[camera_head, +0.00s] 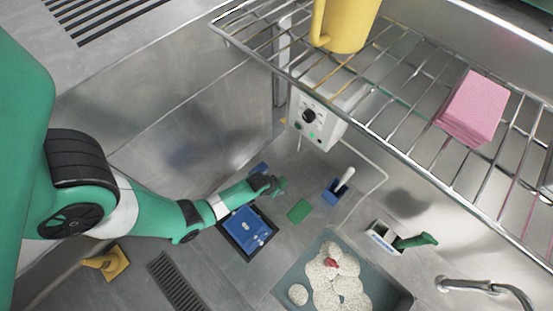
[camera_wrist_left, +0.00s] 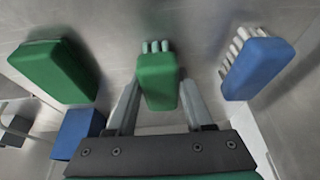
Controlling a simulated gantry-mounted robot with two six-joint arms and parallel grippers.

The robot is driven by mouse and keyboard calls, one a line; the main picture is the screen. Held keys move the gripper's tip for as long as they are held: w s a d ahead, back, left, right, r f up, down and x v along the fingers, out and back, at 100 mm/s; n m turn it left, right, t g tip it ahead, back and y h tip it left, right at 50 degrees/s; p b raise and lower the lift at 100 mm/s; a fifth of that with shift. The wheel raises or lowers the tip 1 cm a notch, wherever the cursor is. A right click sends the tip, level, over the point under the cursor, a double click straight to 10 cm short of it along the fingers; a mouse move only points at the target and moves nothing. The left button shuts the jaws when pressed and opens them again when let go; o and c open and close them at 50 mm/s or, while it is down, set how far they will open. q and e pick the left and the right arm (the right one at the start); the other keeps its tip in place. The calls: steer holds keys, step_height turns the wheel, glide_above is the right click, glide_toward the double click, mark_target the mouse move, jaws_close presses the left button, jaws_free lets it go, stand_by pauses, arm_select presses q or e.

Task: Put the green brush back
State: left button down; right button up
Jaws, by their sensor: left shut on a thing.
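In the left wrist view, my left gripper (camera_wrist_left: 160,95) is shut on the green brush (camera_wrist_left: 157,82), with its pale bristles showing at the top. In the head view, my left gripper (camera_head: 272,184) and part of the green brush (camera_head: 281,187) are small, above the counter beyond the dark-rimmed blue tray (camera_head: 245,230). A blue brush (camera_wrist_left: 258,65) with white bristles lies at the right of the wrist view. A green block (camera_wrist_left: 57,70) lies at the left, and also shows in the head view (camera_head: 299,211). My right gripper is out of view.
A blue holder (camera_head: 333,190) with a white handle and a white holder (camera_head: 380,240) with a green handle stand to the right. A grey bin (camera_head: 290,280) holds pale round items. A wire shelf (camera_head: 400,115) with a yellow mug (camera_head: 345,25) and pink block (camera_head: 474,105) overhangs the counter.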

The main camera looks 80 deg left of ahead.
arm_select(q)
steer(key=c, duration=0.7)
jaws_free()
steer(key=shift+f, duration=0.2)
steer(key=shift+c, duration=0.2)
steer(key=o, duration=0.5)
steer(key=shift+c, duration=0.2)
steer(key=shift+r, duration=0.1)
steer(key=p+v, duration=1)
steer(key=v, duration=0.2)
steer(key=shift+r, duration=0.15)
